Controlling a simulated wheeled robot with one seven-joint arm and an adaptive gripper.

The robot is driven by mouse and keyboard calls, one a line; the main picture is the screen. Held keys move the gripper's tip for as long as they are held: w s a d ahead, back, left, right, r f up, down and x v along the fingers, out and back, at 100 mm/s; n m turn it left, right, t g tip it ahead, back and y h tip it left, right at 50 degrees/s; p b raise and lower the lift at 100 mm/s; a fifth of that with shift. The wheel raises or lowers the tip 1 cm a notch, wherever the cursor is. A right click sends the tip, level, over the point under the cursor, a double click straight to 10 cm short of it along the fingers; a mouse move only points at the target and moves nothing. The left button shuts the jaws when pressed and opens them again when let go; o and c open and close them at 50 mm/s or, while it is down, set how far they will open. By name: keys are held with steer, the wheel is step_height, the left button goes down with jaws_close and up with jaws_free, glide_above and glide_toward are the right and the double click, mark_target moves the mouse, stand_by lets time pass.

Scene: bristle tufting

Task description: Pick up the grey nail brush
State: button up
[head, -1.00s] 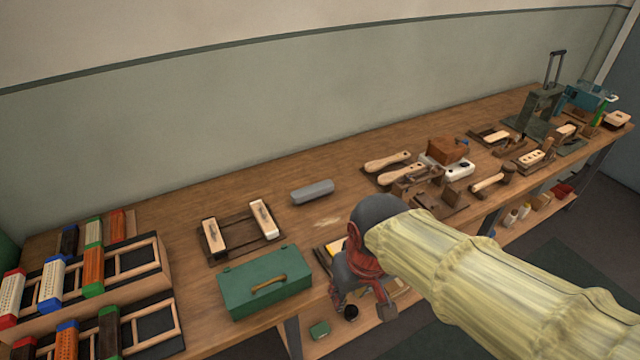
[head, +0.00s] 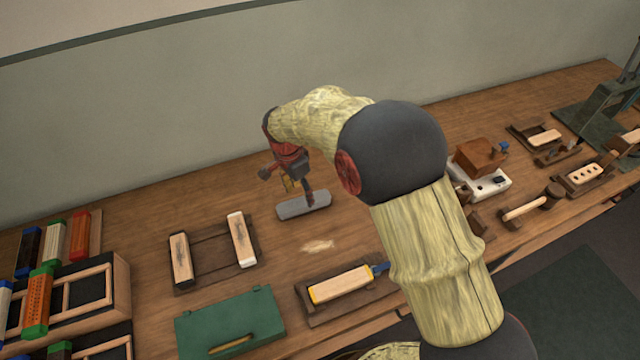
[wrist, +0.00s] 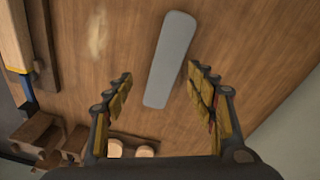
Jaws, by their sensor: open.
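The grey nail brush (head: 303,205) lies flat on the wooden bench, near the wall side of the bench. In the wrist view the grey brush (wrist: 171,60) shows as a long grey block with rounded ends, slightly tilted, its lower end reaching between the fingertips. My gripper (head: 290,192) is over the brush in the head view, and its fingers partly overlap the brush there. In the wrist view my gripper (wrist: 160,82) has its two fingers wide apart, one on each side of the brush's lower part, with nothing held. Whether the fingers are level with the brush or above it is unclear.
A tray with two wooden blocks (head: 211,247) stands to the left. A green box (head: 229,324) and a wooden block in a holder (head: 341,285) are nearer the front. A pale patch (head: 317,245) marks the bench. Bench around the brush is mostly clear.

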mark_target(304, 201)
steer(key=shift+w+r+m, duration=0.25)
steer(key=shift+w+m, duration=0.45)
steer(key=shift+m, duration=0.1)
steer(key=shift+s+r+m, duration=0.1)
steer(key=shift+s+m, duration=0.2)
steer(key=shift+m, duration=0.5)
steer(key=shift+w, duration=0.1)
steer(key=f+b, duration=0.1)
steer(key=f, duration=0.1)
steer(key=f+b, duration=0.1)
steer(key=f, duration=0.5)
steer(key=shift+w+d+b, duration=0.2)
steer(key=shift+d+b, duration=0.1)
steer(key=shift+b, duration=0.1)
steer(key=shift+c, duration=0.9)
steer(key=c, duration=1.1)
steer(key=shift+r, duration=0.1)
steer(key=shift+c, duration=0.6)
